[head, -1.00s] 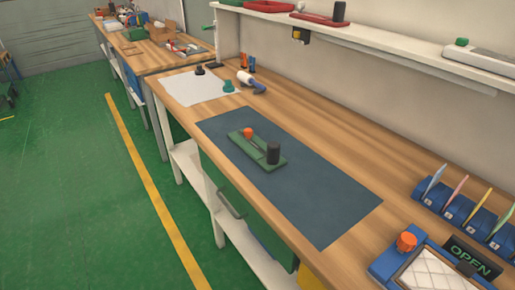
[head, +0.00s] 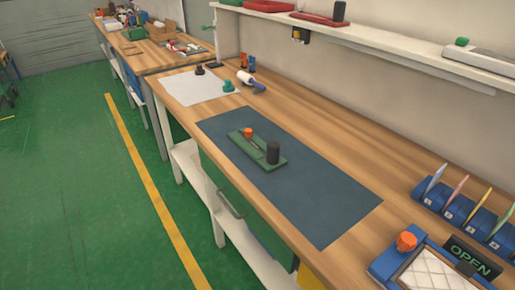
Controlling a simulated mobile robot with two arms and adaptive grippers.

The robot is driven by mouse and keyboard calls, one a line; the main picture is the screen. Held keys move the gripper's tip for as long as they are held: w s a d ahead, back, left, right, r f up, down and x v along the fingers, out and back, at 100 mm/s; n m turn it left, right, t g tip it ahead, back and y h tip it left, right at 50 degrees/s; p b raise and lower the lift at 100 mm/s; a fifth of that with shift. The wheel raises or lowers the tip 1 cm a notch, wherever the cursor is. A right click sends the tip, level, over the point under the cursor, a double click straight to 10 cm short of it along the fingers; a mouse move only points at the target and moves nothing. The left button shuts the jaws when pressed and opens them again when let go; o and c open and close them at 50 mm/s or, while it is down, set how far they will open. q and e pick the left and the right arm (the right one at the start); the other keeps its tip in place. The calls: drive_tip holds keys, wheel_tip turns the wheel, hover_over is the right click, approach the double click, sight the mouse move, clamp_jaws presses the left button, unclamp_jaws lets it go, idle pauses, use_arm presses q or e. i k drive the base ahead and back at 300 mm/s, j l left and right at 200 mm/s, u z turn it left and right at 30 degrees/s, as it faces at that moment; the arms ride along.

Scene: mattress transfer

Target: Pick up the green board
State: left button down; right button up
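The green board (head: 244,143) lies flat on the dark blue mat (head: 318,205) on the workbench, in the middle of the head view. An orange knob (head: 249,132) and a black cylinder (head: 273,153) stand on the board. A thin dark item lies between them. Neither of my grippers shows in the head view.
A blue tray with a quilted white pad (head: 440,272), an OPEN sign (head: 470,256) and blue holders (head: 460,208) stand at the right. A white sheet (head: 196,88) with small items lies at the far left end. A shelf (head: 400,42) runs above the back. Mat space around the board is clear.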

sight(255, 140)
drive_tip(key=i+j+z, duration=0.1)
drive_tip(key=z, duration=0.3)
drive_tip(key=j+z, duration=0.1)
drive_tip(key=z, duration=0.3)
drive_tip(key=i+j+z, duration=0.1)
drive_tip(key=z, duration=0.3)
drive_tip(key=i+j+z, duration=0.1)
drive_tip(key=j+z, duration=0.25)
drive_tip(key=j, duration=0.6)
drive_tip(key=j+z, duration=0.3)
drive_tip(key=j, duration=0.65)
drive_tip(key=k+j, duration=0.1)
drive_tip(key=j, duration=0.85)
